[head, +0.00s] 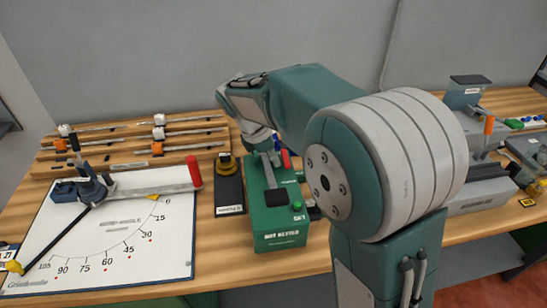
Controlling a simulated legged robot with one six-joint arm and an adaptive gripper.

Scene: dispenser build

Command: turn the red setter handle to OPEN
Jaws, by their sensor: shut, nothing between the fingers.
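Two red handle-like parts show in the head view, and I cannot read an OPEN mark at either. One red part (286,159) stands at the far end of a green box (280,240), close to my gripper and partly hidden by my arm. The other is a red grip (194,171) on the end of a grey lever (150,190), lying across a white angle board. My gripper (264,146) is shut and empty, pointing down over the far end of the green box. Its fingertips are small here, and I cannot tell whether they touch anything.
The white board (150,250) carries a dark pivot block (80,188) and a black rod (55,240). A black base with a yellow knob (228,163) stands left of the green box. Wooden racks (130,150) lie behind. Grey machines (470,120) stand at right.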

